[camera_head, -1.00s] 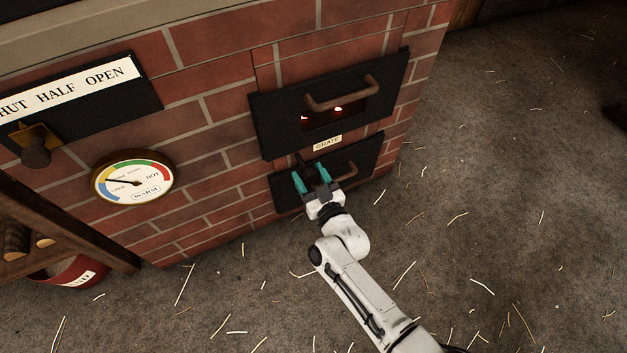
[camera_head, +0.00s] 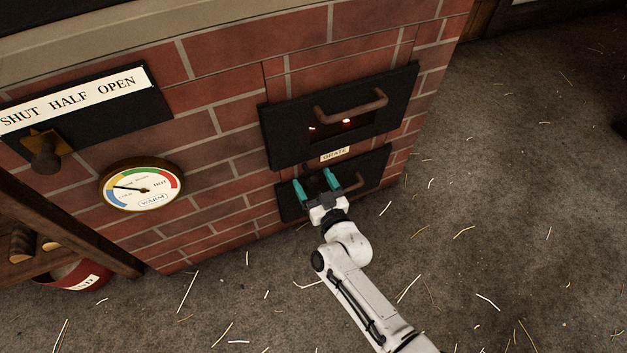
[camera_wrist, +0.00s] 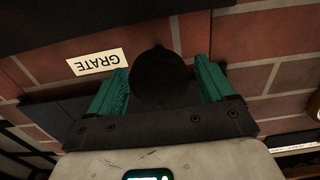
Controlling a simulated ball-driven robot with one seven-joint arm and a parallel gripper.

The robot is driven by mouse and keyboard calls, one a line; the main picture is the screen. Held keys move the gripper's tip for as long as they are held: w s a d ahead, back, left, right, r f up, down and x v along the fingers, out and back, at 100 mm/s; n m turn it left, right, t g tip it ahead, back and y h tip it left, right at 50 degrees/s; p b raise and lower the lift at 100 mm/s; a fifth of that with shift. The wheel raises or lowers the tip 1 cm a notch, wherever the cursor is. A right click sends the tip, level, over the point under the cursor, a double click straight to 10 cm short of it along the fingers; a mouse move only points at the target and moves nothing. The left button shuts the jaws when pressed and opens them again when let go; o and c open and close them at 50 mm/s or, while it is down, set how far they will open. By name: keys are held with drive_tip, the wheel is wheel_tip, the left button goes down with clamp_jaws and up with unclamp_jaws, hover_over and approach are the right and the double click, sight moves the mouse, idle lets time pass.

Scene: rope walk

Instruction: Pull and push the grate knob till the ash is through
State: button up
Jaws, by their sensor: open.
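The grate knob is a dark round knob (camera_wrist: 163,77) in the wrist view, below the upper stove door and near the white GRATE label (camera_head: 335,154). My gripper (camera_head: 313,176) is open, its teal fingers pointing at the stove. In the wrist view one finger stands on each side of the knob, with no clear grip on it. In the head view the knob is small and dark between the fingertips, and I cannot tell how deep it sits between them. No ash can be made out. Embers (camera_head: 346,121) glow in the slot of the upper door.
The upper black door (camera_head: 290,145) has a bar handle; the lower black door (camera_head: 287,205) is partly hidden by my gripper. A round dial (camera_head: 142,185) reads near WARM. A damper plate (camera_head: 100,115) and a wooden shelf (camera_head: 70,225) stand left. Floor at right is clear but for straw.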

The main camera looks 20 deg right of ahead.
drive_tip(key=s+p, duration=0.2)
drive_tip(key=s, duration=0.8)
drive_tip(key=shift+s, duration=0.2)
